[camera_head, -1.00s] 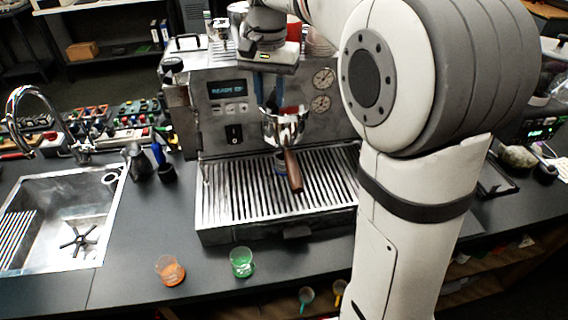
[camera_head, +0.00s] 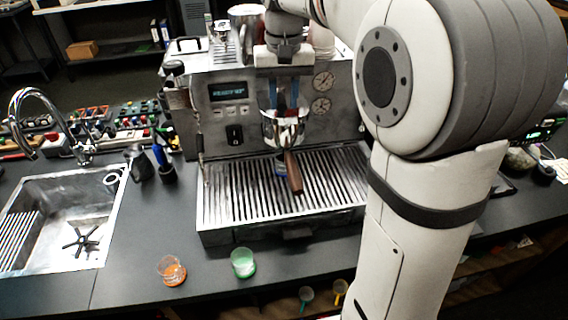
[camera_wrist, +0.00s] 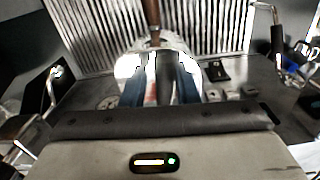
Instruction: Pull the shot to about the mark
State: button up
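The espresso machine (camera_head: 237,133) stands on the counter with its display lit. A steel portafilter with a brown wooden handle (camera_head: 293,172) is at its group head; the handle also shows in the wrist view (camera_wrist: 152,18). A small bluish vessel (camera_head: 281,170), partly hidden by the handle, is below it on the slatted drip tray (camera_head: 235,195). Its fill and mark cannot be made out. My gripper (camera_head: 284,104) points down above the portafilter, its blue fingers apart. In the wrist view, a dark rounded part (camera_wrist: 168,78) shows between the fingers; I cannot tell whether they touch it.
A glass with orange contents (camera_head: 171,271) and one with green contents (camera_head: 243,263) stand in front of the drip tray. A sink (camera_head: 50,225) is at the left. Two gauges (camera_head: 323,93) are on the machine's front. The counter's front left is mostly clear.

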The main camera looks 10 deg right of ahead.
jog(key=shift+d+n+p, duration=0.45)
jog(key=shift+d+n, duration=0.55)
jog(key=shift+n, duration=0.4)
jog(key=shift+w+d+n+p, duration=0.2)
jog(key=shift+d+n+p, duration=0.15)
jog(key=shift+d+n, duration=0.5)
jog(key=o, duration=0.4)
jog(key=shift+a, duration=0.2)
notch_tip(320, 180, up, 7)
jog(key=p, duration=0.6)
jog(key=s+f+m+t+b, duration=0.1)
jog(key=s+f+m+b, duration=0.1)
jog(key=s+f, duration=0.6)
jog(key=s+f+m+t+b, duration=0.1)
jog(key=s+f+b, duration=0.4)
jog(key=s, duration=0.8)
notch_tip(320, 180, down, 3)
jog(key=shift+s+d+m+t, duration=0.25)
jog(key=shift+s+m+t, duration=0.1)
jog(key=shift+t, duration=0.35)
